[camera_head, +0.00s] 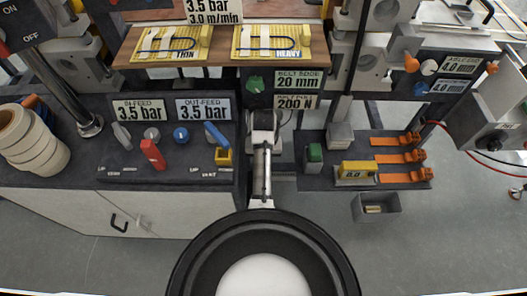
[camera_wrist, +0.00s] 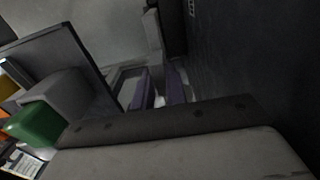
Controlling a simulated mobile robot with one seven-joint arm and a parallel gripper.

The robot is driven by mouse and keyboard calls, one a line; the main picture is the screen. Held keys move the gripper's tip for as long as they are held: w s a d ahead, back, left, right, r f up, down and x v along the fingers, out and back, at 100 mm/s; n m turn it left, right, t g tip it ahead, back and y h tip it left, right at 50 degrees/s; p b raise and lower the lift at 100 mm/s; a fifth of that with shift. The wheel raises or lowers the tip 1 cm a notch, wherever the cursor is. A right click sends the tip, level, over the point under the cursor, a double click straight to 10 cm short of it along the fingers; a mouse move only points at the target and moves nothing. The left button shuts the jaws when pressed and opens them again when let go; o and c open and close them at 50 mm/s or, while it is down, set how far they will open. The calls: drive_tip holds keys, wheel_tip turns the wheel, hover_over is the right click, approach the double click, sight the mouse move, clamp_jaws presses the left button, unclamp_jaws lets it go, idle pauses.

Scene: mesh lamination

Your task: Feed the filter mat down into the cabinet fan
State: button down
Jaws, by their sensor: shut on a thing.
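My gripper (camera_wrist: 160,88) shows in the wrist view as two purple fingers close together, pointing away past the wrist body at the bottom. They are shut on a thin piece that I take to be the filter mat; it is mostly hidden and dim here. In the head view my arm reaches into the gap between the two dark counters, and its links hide the fingertips and what they hold. A tall dark panel (camera_wrist: 255,60) stands close on the right in the wrist view. I cannot make out the cabinet fan clearly in either view.
Right of the arm, the shelf (camera_head: 308,180) carries a green block (camera_head: 314,153), a grey block (camera_head: 341,136), a yellow gauge (camera_head: 357,171) and several orange clips (camera_head: 400,157). A grey bin (camera_head: 376,208) stands below. The left counter (camera_head: 75,178) holds knobs and tape rolls (camera_head: 32,140).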

drive_tip(key=shift+s+r, duration=0.15)
drive_tip(key=shift+s, duration=0.05)
drive_tip(key=shift+f+b, duration=0.95)
drive_tip(key=shift+f, duration=1.5)
drive_tip(key=shift+p, duration=1)
drive_tip(key=shift+f, duration=0.15)
drive_tip(key=shift+f+b, duration=3.2)
drive_tip(key=shift+f, duration=2.5)
